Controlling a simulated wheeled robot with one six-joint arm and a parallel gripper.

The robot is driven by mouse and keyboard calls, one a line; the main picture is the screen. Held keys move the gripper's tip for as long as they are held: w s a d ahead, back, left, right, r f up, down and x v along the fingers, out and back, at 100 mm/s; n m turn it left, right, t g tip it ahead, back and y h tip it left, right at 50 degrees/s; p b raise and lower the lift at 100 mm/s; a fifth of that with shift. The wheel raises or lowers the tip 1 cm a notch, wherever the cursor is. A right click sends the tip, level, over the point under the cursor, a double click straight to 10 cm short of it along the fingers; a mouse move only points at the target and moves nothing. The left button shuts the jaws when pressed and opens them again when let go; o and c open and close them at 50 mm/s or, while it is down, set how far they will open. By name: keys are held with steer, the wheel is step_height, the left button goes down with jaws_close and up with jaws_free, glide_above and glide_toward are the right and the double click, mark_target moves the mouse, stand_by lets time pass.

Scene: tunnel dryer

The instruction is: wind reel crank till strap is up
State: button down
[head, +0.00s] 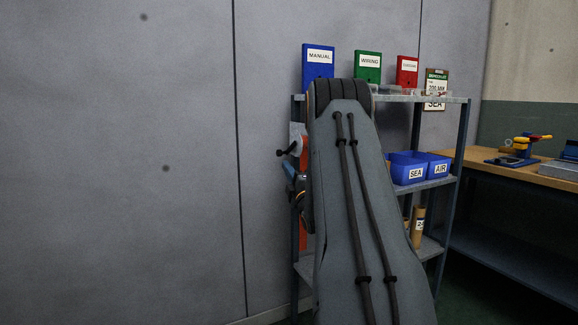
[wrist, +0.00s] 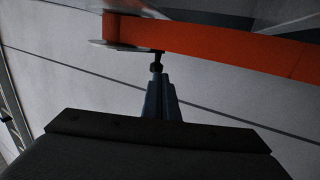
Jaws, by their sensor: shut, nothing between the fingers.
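The reel (head: 297,131) is a grey plate mounted on the left side of the shelf. Its orange strap (head: 303,235) hangs down beside the shelf post, partly hidden by my arm. The crank (head: 284,152) sticks out to the left with a dark knob. In the wrist view the orange strap (wrist: 220,47) crosses the top, with the grey reel disc edge (wrist: 112,46) at its left end. A small dark knob (wrist: 157,66) shows right at the tips of my gripper (wrist: 159,82). My gripper is shut and empty, just below the crank; I cannot tell whether it touches it.
The shelf (head: 452,99) holds a blue MANUAL binder (head: 318,68), other binders, and blue bins (head: 408,174). A workbench (head: 525,172) stands at the right. The grey wall panel (head: 120,160) fills the left, with free room before it.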

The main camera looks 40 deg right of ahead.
steer(key=f+v, duration=0.1)
steer(key=v, duration=0.8)
steer(key=shift+a, duration=0.2)
